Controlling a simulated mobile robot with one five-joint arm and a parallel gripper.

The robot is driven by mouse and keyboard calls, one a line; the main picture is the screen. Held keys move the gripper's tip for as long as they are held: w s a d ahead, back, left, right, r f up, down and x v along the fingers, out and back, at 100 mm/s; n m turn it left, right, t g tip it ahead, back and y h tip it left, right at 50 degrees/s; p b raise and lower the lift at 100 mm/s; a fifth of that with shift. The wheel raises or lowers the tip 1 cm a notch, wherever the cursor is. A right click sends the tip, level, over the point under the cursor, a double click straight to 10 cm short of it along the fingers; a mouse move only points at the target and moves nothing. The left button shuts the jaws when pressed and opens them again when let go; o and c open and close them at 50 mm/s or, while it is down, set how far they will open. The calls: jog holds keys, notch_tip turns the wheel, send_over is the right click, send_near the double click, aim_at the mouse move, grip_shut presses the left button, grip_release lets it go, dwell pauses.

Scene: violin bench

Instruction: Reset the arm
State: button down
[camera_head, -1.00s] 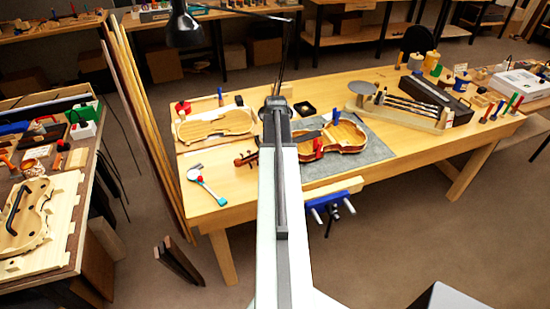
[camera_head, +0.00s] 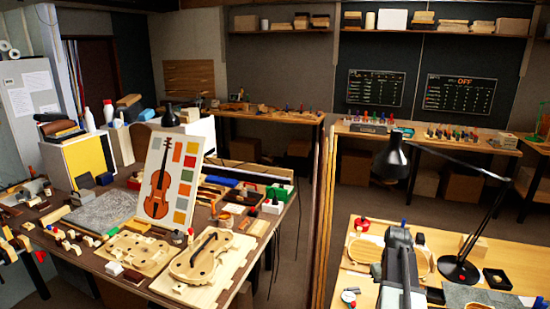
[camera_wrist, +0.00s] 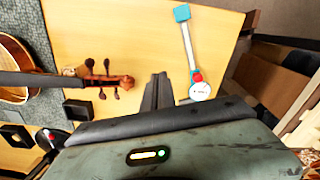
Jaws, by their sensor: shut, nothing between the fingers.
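My gripper (camera_wrist: 158,92) shows in the wrist view as dark, narrow fingers shut together, with nothing between them. It is above the wooden bench (camera_wrist: 140,28), between a violin's brown scroll (camera_wrist: 118,82) on the left and a gauge with a white dial, red knob and blue end (camera_wrist: 200,90) on the right. In the head view my arm reaches over the bench (camera_head: 345,228) at the lower right. Its fingertips are hidden there.
A black desk lamp (camera_head: 460,268) stands on the bench beside my arm. Tall wooden boards (camera_head: 322,215) rise at the bench's left. A crowded side table (camera_head: 130,281) holds violin plates and a violin picture (camera_head: 165,185). Shelves and dark boards line the back wall.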

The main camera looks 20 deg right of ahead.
jog(key=w+a+n, duration=0.1)
jog(key=w+a, duration=0.2)
jog(key=a, duration=0.5)
jog(key=w+a+n, duration=0.2)
jog(key=a, duration=0.6)
jog(key=s+a, duration=0.3)
jog(key=a, duration=1.8)
jog(key=shift+s+a, duration=0.15)
jog(key=shift+a, duration=0.15)
